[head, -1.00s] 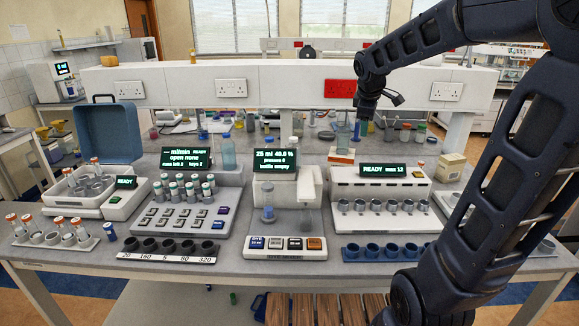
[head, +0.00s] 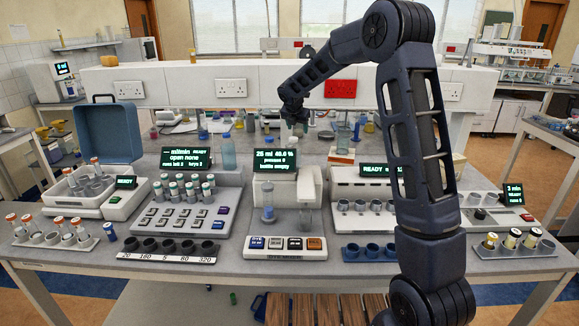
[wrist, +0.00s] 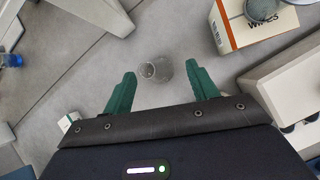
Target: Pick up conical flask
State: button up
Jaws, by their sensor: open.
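The conical flask (wrist: 158,70) is small clear glass on the grey bench top in the wrist view. It shows between the two green fingers of my gripper (wrist: 161,76), from above, with its round mouth toward the left. The fingers are spread wide and nothing is held. I cannot tell how far below the fingertips the flask is. In the head view my gripper (head: 294,122) hangs over the back of the bench, behind the display reading 25 ml. I cannot make out the flask there.
A white and orange wipes box (wrist: 236,30) lies right of the flask, with a round grey object (wrist: 262,10) on it. A pale machine body (wrist: 290,85) stands at the right. Bench left of the flask is fairly clear.

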jog(key=w+a+f+n, duration=0.1)
jog(key=a, duration=0.1)
jog(key=w+a+f+n, duration=0.1)
jog(key=f, duration=0.1)
jog(key=shift+w+a, duration=0.2)
jog(key=shift+a, duration=0.15)
jog(key=shift+a+f+n, duration=0.1)
jog(key=shift+f+n, duration=0.2)
notch_tip(320, 180, down, 6)
jog(key=shift+f, duration=0.25)
jog(key=x, duration=0.5)
jog(key=shift+w, duration=0.1)
jog(key=shift+c, duration=0.5)
jog(key=shift+r, duration=0.1)
grip_shut()
